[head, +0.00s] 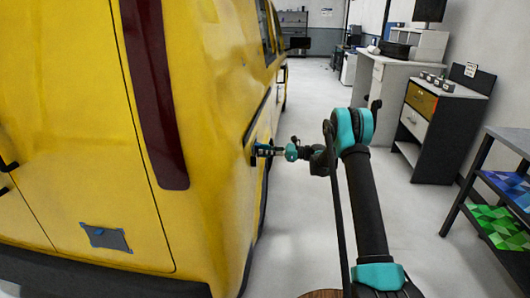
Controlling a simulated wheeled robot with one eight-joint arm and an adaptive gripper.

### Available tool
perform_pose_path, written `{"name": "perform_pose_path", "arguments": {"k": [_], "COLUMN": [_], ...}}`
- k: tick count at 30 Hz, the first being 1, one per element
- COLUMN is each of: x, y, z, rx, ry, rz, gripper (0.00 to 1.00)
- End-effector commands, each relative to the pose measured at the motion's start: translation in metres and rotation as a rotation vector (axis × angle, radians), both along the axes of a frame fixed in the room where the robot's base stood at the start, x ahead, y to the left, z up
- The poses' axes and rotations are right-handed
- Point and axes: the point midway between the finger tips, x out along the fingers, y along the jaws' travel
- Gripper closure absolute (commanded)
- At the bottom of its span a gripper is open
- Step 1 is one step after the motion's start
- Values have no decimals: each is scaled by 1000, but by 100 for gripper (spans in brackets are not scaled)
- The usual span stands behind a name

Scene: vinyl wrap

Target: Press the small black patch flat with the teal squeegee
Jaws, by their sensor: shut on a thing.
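My gripper (290,152) is at the end of my arm, beside the right side of the yellow van. It is shut on the teal squeegee (266,150), which points left towards the van's side. The squeegee's tip is at or very near the bodywork; I cannot tell if it touches. A small dark patch (106,238) with blue bits at its corners is on the lower rear door, well left of my gripper. A narrow black shape at the squeegee's tip is too small to identify.
The yellow van (75,110) fills the left side, with a dark red tail light (155,95). A rack with coloured sheets (498,226) stands at the right, near a drawer cabinet (435,120). The pale floor (300,220) between is clear.

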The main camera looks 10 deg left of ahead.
Motion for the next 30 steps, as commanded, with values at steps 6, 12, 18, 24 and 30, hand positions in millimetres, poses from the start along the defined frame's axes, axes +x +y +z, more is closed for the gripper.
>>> {"name": "perform_pose_path", "arguments": {"k": [6,12,18,24,30], "x": [0,0,-1,-2,-2], "y": [-17,-36,-53,-68,-69], "z": [0,0,0,0,0], "rx": [0,0,0,0,0], "ry": [0,0,0,0,0], "rz": [-2,-2,-2,-1,0], "gripper": [100,100,100,100,100]}}
